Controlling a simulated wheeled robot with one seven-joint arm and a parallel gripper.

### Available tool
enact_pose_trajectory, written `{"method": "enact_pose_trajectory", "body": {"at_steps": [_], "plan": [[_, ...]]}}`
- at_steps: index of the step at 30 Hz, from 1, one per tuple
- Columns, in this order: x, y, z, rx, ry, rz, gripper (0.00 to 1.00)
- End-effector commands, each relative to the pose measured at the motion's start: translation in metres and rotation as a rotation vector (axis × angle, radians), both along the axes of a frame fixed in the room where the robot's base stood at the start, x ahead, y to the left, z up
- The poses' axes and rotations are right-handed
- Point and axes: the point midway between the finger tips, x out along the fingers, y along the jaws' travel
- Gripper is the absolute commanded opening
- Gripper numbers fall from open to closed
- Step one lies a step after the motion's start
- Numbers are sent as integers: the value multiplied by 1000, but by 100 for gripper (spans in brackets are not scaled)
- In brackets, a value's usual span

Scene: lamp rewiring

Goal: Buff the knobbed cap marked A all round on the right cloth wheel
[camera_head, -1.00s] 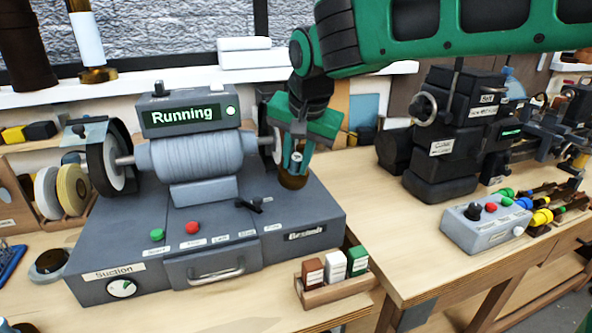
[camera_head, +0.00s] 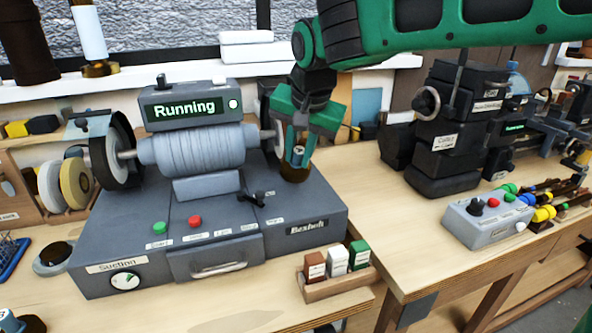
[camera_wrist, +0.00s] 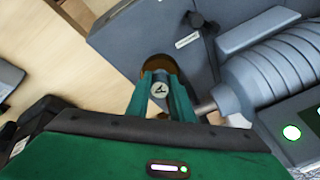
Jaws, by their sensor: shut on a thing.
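My gripper (camera_head: 299,158) is at the right end of the buffing machine (camera_head: 190,215), pointing down. It is shut on a small round cap (camera_wrist: 159,90) with a dark mark on its pale face, seen between the fingers in the wrist view; I cannot read the mark surely. The right cloth wheel is mostly hidden behind my gripper; a brownish round part (camera_wrist: 158,63) shows just beyond the fingertips. I cannot tell whether the cap touches it. The machine's display (camera_head: 185,109) reads "Running".
The left wheel (camera_head: 115,152) stands under a guard. A rack of small compound blocks (camera_head: 337,268) sits at the machine's front right. A control box (camera_head: 488,216) and a dark machine (camera_head: 445,145) stand on the right bench. Bare bench top lies between them.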

Motion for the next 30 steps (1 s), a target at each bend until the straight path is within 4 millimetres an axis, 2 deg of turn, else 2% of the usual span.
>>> {"method": "enact_pose_trajectory", "body": {"at_steps": [16, 30], "plan": [[-1, 4, 1, 3, -4, 0, 0], [1, -2, 1, 2, -5, -1, 0]]}}
